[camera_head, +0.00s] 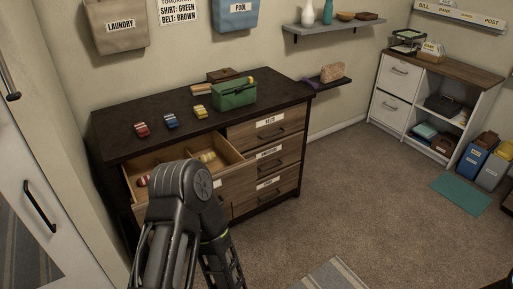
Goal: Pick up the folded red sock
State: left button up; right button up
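A small red-and-white folded sock (142,130) lies on the dark top of the dresser (120,148), at the left. Another small red-and-white bundle (143,181) shows at the left in the open top drawer (172,168). A yellow-and-white bundle (208,156) lies farther right in that drawer. A black arm of mine rises at the bottom centre and hides part of the drawer and its front. The fingertips of neither gripper show, so I see nothing held.
A blue bundle (171,121) and a yellow bundle (200,112) lie right of the red one. A green box (234,94) stands farther right. A white cabinet (38,190) stands at left. The carpet (330,200) right of the dresser is mostly clear.

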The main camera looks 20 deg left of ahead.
aim_at(140, 127)
jog(key=u, duration=1.6)
jog(key=i+j, duration=0.15)
jog(key=i, duration=0.2)
jog(key=i+j, duration=0.15)
jog(key=i, duration=0.15)
jog(key=z, duration=1.45)
